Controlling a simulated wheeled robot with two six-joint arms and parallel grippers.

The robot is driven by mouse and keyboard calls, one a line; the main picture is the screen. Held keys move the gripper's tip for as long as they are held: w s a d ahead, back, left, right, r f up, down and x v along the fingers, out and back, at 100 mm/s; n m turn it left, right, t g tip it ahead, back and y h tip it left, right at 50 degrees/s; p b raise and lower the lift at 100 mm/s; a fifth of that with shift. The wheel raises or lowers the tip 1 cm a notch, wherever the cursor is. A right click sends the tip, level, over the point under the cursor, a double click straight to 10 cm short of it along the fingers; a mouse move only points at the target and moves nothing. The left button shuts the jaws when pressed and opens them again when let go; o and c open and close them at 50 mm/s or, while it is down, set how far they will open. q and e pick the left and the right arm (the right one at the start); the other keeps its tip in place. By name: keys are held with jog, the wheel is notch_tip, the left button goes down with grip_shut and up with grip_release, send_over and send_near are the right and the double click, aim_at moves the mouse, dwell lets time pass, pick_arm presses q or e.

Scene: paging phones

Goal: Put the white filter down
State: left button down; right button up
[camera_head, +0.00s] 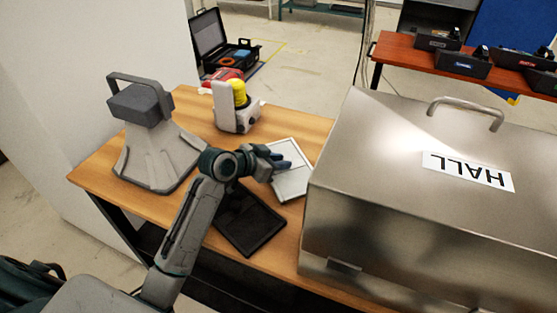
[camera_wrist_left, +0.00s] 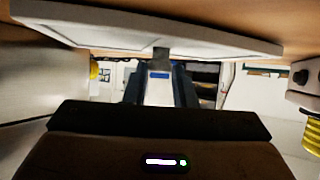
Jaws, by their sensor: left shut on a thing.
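The white filter (camera_head: 293,183) is a flat, framed square panel over the wooden table, just left of the big metal box. My left gripper (camera_head: 278,163) is at its upper left edge and is shut on it. In the left wrist view the filter (camera_wrist_left: 150,34) spans the top as a pale slab, close to the brown tabletop. The gripper's fingers (camera_wrist_left: 160,86) meet its near edge. I cannot tell whether the filter touches the table. My right gripper is not in view.
A black framed panel (camera_head: 249,226) lies on the table (camera_head: 190,108) below my left forearm. The metal box (camera_head: 400,180) marked HALL stands close at right. A grey handled device (camera_head: 155,150) and a white device with a yellow part (camera_head: 236,110) stand behind.

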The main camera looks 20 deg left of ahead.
pick_arm(q)
jog(key=shift+f, duration=0.2)
jog(key=c, duration=1.2)
grip_release()
jog(key=shift+r, duration=0.15)
